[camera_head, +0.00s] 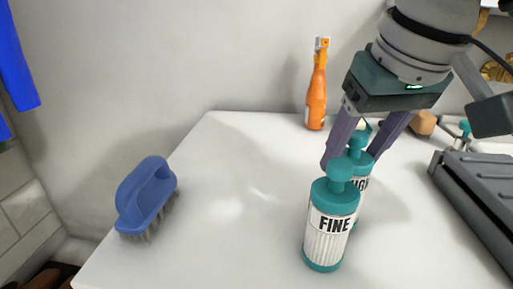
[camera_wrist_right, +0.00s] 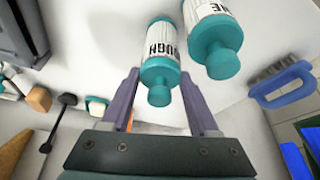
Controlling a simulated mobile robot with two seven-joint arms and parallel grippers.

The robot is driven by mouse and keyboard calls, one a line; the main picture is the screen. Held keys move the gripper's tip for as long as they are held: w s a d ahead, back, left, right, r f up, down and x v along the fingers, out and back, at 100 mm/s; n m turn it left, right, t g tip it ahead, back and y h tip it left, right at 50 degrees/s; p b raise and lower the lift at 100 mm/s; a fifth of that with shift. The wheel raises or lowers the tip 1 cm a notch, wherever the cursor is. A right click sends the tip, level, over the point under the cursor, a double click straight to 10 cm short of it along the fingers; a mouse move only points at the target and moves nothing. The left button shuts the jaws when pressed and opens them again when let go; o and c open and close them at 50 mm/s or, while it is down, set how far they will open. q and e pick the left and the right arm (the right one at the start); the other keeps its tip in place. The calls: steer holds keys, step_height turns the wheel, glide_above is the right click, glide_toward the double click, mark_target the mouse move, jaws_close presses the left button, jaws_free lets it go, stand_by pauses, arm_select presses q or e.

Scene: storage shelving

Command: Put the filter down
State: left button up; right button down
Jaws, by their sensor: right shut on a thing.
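A white filter with teal ends, labelled ROUGH (camera_wrist_right: 160,68), is between the purple-grey fingers of my right gripper (camera_head: 352,158). The gripper is shut on it near its teal knob end. In the head view this filter (camera_head: 364,184) stands upright, partly hidden behind a second filter labelled FINE (camera_head: 328,228), which stands on the white table (camera_head: 235,215). The FINE filter also shows beside the held one in the right wrist view (camera_wrist_right: 214,40). The base of the ROUGH filter is hidden, so I cannot tell whether it touches the table. My left gripper is not in view.
A blue brush (camera_head: 146,195) lies at the table's left edge. An orange bottle (camera_head: 317,88) stands at the back by the wall. A dark grey case (camera_head: 480,195) is at the right. The table between the brush and the FINE filter is clear.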

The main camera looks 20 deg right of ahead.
steer(key=shift+f, duration=0.15)
steer(key=shift+f, duration=0.15)
steer(key=shift+c, duration=0.7)
jaws_free()
steer(key=shift+r+p, duration=0.3)
steer(key=shift+r, duration=0.05)
steer(key=p+v, duration=0.2)
steer(key=v, duration=0.9)
steer(key=shift+s+r+p, duration=0.25)
steer(key=shift+p, duration=0.05)
